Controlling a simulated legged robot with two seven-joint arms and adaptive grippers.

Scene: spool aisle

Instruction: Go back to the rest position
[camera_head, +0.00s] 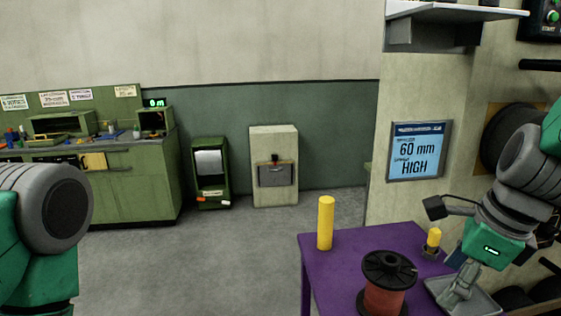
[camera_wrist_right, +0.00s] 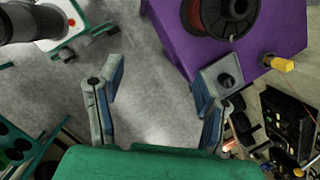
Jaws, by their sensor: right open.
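My right arm comes in from the right in the head view.
The purple table (camera_head: 325,262) bears a red spool with black flanges (camera_head: 385,295), a yellow cylinder (camera_head: 325,222) and a small yellow-topped piece (camera_head: 433,241). A wall display (camera_head: 416,150) reads 60 mm, HIGH. A green workbench (camera_head: 125,185) stands back left. Open floor (camera_head: 210,260) lies between.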

